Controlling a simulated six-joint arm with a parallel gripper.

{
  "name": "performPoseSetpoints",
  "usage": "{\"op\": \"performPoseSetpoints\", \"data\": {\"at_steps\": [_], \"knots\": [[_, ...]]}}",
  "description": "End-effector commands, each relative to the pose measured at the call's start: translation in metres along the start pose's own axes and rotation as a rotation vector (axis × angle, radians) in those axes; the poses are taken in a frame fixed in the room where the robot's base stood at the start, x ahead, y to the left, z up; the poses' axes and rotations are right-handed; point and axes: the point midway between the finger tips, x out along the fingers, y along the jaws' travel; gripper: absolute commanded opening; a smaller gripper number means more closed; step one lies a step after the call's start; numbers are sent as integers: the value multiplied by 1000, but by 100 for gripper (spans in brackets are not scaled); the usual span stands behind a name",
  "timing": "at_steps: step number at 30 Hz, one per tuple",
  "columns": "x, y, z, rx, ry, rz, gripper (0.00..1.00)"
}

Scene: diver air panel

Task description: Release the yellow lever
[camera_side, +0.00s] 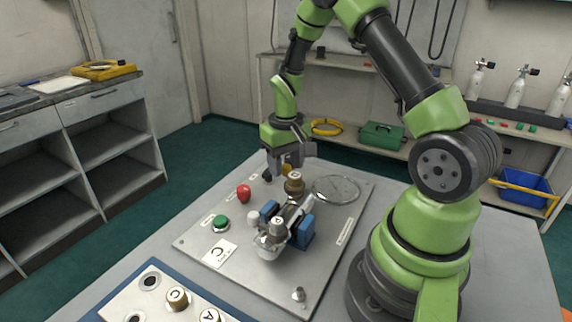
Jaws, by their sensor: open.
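My gripper (291,163) points down over the far part of the grey panel (190,240). Its jaws are open. A small yellow piece (287,170), which looks like the yellow lever, shows between or just behind the fingers. The fingers partly hide it, so I cannot tell whether they touch it. A brass knob (295,183) with a letter on top stands just in front of the gripper. A black part (267,175) shows at the gripper's left.
The panel also bears a red knob (243,192), a green button (221,222), a white ball (253,218), blue blocks (304,232) with a metal fitting, and a round ring (336,189). A blue-edged board (150,300) with lettered brass knobs lies in front.

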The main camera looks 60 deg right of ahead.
Motion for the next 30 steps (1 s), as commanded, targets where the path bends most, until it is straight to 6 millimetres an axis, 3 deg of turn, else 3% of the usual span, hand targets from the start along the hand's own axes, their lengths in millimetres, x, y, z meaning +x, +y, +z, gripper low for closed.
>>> {"op": "performPoseSetpoints", "data": {"at_steps": [11,15,17,18,23,30], "knots": [[7,0,0,1,1,0,48],[7,0,0,1,1,0,16],[7,0,0,1,1,0,2],[7,0,0,1,1,0,0],[7,3,1,52,1,0,0],[6,15,6,291,1,0,0]]}}
